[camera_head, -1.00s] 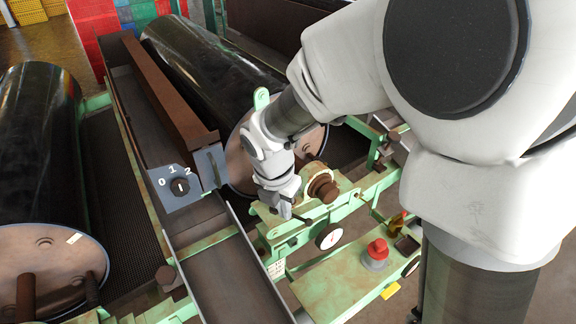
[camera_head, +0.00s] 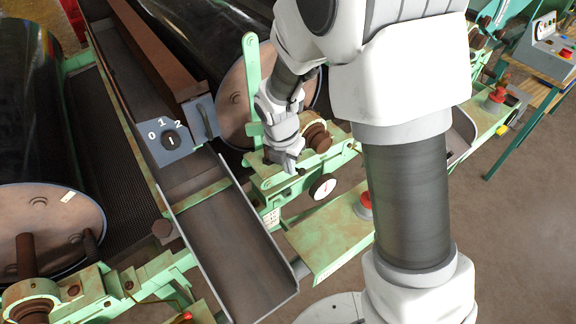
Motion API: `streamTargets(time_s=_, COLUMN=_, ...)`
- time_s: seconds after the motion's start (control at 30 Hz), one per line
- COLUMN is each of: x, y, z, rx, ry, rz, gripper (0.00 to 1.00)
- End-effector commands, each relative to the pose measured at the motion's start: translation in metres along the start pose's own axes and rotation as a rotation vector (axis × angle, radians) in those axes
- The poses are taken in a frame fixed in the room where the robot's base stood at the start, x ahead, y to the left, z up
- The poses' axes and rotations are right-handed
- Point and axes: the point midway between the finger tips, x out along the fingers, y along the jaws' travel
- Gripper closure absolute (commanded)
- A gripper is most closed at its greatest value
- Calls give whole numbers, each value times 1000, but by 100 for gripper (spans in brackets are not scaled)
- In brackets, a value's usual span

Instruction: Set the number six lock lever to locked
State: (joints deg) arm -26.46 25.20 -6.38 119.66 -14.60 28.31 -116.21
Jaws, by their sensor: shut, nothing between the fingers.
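My gripper (camera_head: 284,167) is shut and points down over the green machine frame at the front end of the middle drum. A small dark knob (camera_head: 301,171) shows beside its fingertips; I cannot tell whether they touch. A tall green lever (camera_head: 252,90) stands upright just left of my wrist. A red-tipped handle (camera_head: 187,316) shows at the bottom edge, on the left machine. No number six is readable, so I cannot tell which of these is the lock lever or its setting.
A dial plate (camera_head: 171,142) marked 0, 1, 2 sits left of my gripper. A round gauge (camera_head: 322,187) is just below right. A metal chute (camera_head: 225,225) runs toward the front. A control box (camera_head: 548,45) stands far right. Open floor (camera_head: 520,240) lies at lower right.

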Motion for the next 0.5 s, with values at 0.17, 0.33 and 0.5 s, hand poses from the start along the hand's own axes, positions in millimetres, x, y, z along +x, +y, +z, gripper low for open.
streamTargets(time_s=0.17, x=0, y=-1, z=5, rx=-29, ry=2, rz=5, gripper=100)
streamTargets(time_s=0.33, x=4, y=-2, z=14, rx=-99, ry=2, rz=19, gripper=100)
streamTargets(time_s=0.5, x=6, y=-2, z=18, rx=-136, ry=0, rz=27, gripper=100)
